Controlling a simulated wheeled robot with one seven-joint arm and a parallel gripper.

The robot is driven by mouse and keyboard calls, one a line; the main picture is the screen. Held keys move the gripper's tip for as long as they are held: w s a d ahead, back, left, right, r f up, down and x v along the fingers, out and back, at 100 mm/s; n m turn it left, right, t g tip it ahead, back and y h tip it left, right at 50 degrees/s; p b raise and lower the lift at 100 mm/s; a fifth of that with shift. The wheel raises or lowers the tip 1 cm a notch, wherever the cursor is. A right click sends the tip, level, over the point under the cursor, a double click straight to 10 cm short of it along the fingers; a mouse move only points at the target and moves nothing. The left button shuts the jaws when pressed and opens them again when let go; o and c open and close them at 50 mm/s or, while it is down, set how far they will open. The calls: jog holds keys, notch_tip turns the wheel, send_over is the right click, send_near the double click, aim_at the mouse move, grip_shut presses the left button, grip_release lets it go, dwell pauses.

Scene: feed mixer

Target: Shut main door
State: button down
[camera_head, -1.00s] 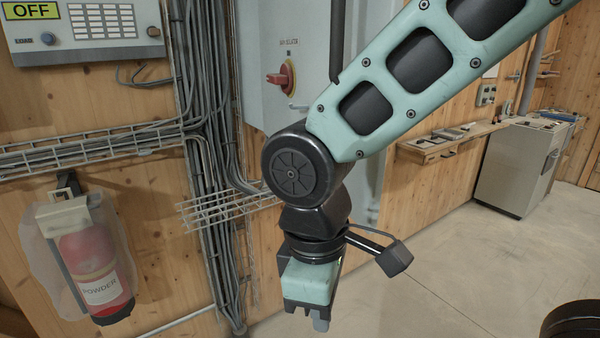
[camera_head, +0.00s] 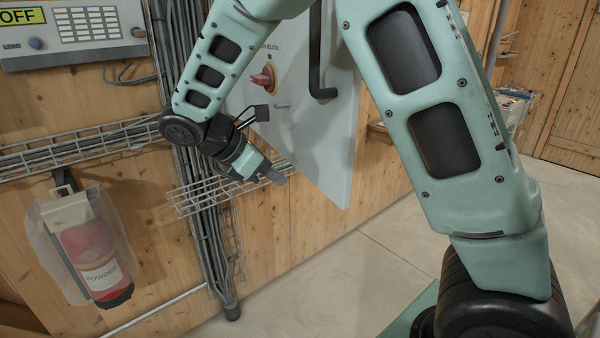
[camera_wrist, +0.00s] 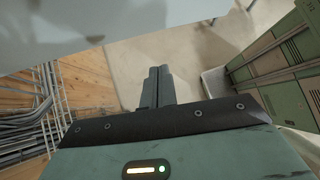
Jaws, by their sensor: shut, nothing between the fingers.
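The main door appears to be the light grey panel (camera_head: 325,135) of the wall cabinet, with a red and yellow isolator switch (camera_head: 263,77) and a black bar handle (camera_head: 318,70). Its lower edge slants down to the right, so it looks swung out from the wall. My gripper (camera_head: 281,178) is shut and empty, by the door's lower edge and in front of the wire tray. I cannot tell if it touches the door. In the wrist view the shut fingers (camera_wrist: 157,86) point over the floor, below a pale grey surface (camera_wrist: 110,25), likely the door.
A wire cable tray (camera_head: 200,196) and bundled cables (camera_head: 190,80) run along the wooden wall. A fire extinguisher (camera_head: 93,255) hangs at lower left, below a control box (camera_head: 75,35) reading OFF. Green panelled units (camera_wrist: 280,60) stand right in the wrist view. The concrete floor (camera_head: 330,270) is clear.

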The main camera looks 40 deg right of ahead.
jog(key=s+d+f+p, duration=0.1)
jog(key=d+f+p, duration=0.1)
jog(key=d, duration=0.4)
jog(key=shift+d+f+p, duration=0.15)
jog(key=shift+f+p, duration=0.05)
jog(key=shift+p, duration=0.15)
jog(key=shift+s, duration=0.1)
